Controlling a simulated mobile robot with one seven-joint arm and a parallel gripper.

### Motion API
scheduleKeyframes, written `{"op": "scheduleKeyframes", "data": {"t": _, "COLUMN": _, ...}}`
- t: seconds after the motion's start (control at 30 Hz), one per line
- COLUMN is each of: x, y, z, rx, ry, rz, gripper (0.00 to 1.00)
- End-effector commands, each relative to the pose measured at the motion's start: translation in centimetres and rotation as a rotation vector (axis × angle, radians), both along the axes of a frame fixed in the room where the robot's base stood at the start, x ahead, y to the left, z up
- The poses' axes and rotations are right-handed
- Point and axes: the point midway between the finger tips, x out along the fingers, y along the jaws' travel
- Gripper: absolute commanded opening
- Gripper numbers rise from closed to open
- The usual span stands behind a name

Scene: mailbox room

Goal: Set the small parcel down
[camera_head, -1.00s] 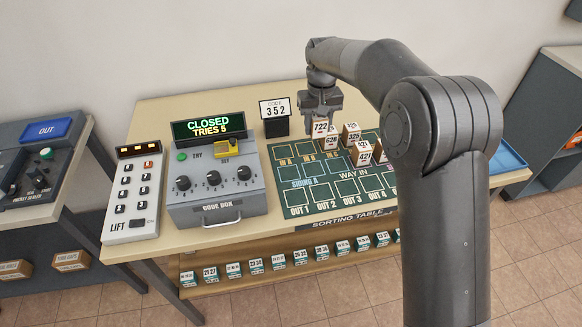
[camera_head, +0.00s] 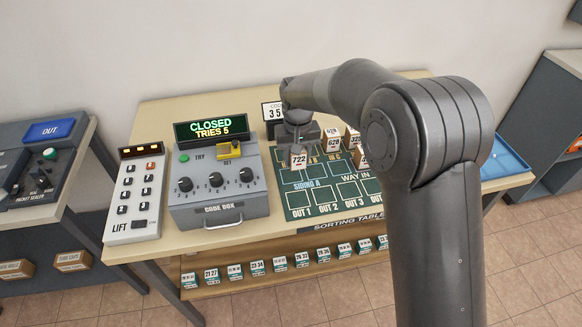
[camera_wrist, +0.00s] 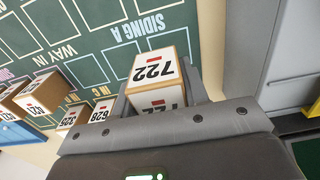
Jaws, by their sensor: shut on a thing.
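The small parcel (camera_head: 298,160) is a brown box with a white label reading 722. My gripper (camera_head: 297,140) is shut on it, above the left part of the green sorting mat (camera_head: 300,201). The parcel also shows large in the wrist view (camera_wrist: 155,72), between the fingers of my gripper (camera_wrist: 160,88). Whether its bottom touches the mat I cannot tell. The mat has outlined squares marked SIDING A, WAY IN and OUT 1 to OUT 3.
Other numbered parcels, such as 628 (camera_head: 333,143), stand to the right, partly behind my arm. The code box (camera_head: 215,187) with its CLOSED display (camera_head: 210,129) is just left of the mat. A blue tray (camera_head: 503,158) is at the right. Front squares of the mat are empty.

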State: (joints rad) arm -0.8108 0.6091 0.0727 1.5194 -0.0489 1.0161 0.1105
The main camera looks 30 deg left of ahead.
Motion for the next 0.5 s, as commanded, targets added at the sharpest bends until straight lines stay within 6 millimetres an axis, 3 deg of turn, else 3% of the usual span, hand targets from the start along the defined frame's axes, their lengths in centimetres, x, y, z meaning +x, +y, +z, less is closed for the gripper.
{"op": "scheduleKeyframes", "data": {"t": 0.17, "x": -0.4, "y": 1.6, "z": -1.0, "rx": 0.001, "ry": -0.001, "rz": -0.001, "gripper": 0.16}}
{"op": "scheduleKeyframes", "data": {"t": 0.5, "x": -0.5, "y": 1.7, "z": -4.8, "rx": 0.000, "ry": 0.000, "rz": -0.001, "gripper": 0.16}}
